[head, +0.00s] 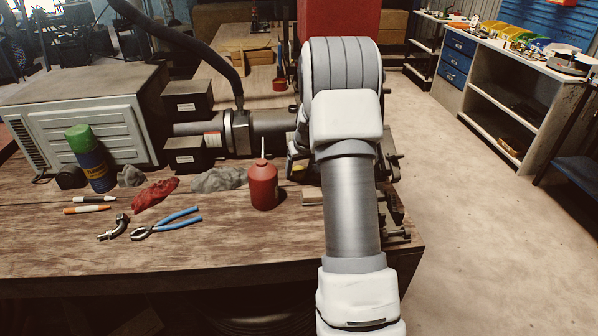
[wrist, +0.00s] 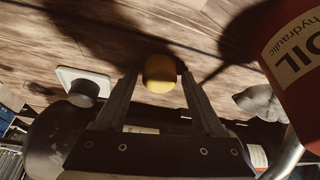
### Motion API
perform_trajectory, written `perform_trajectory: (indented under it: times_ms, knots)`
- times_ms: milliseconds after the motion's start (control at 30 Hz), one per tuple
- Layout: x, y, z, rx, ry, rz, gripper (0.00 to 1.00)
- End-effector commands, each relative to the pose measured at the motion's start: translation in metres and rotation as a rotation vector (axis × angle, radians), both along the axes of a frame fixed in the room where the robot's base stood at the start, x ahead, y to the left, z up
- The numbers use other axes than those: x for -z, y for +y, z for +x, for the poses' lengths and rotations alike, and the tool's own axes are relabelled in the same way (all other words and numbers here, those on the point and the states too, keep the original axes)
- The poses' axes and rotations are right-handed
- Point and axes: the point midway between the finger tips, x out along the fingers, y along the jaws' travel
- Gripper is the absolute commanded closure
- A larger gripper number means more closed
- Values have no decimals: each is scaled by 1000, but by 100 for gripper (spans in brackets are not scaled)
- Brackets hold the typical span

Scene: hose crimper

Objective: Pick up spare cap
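A small round yellow cap (wrist: 160,84) with a darker, shaded top is in the middle of the wrist view, against the wooden table. My gripper (wrist: 160,76) is open, with one finger on each side of the cap near the fingertips. A gap shows between the cap and each finger, so it is not gripped. In the head view my arm hides most of the gripper and its surroundings. Only a small yellow patch (head: 298,168) shows at the arm's left edge; I cannot tell whether it is the cap.
A red oil bottle (head: 263,185) stands left of my arm; it also fills the upper right of the wrist view (wrist: 297,55). Crimping machinery (head: 270,130) lies behind. Rags, markers, a metal fitting and blue pliers (head: 178,219) lie further left. The front table edge is clear.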

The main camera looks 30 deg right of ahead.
Motion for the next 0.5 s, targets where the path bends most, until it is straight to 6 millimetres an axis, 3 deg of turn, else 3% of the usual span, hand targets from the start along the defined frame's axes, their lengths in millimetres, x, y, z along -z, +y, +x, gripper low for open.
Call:
perform_trajectory:
  times_ms: [33, 300, 500]
  knots:
    - [0, 0, 0, 0, 0, 0, 40]
    - [0, 0, 0, 0, 0, 0, 89]
    - [-1, 0, 0, 0, 0, 0, 92]
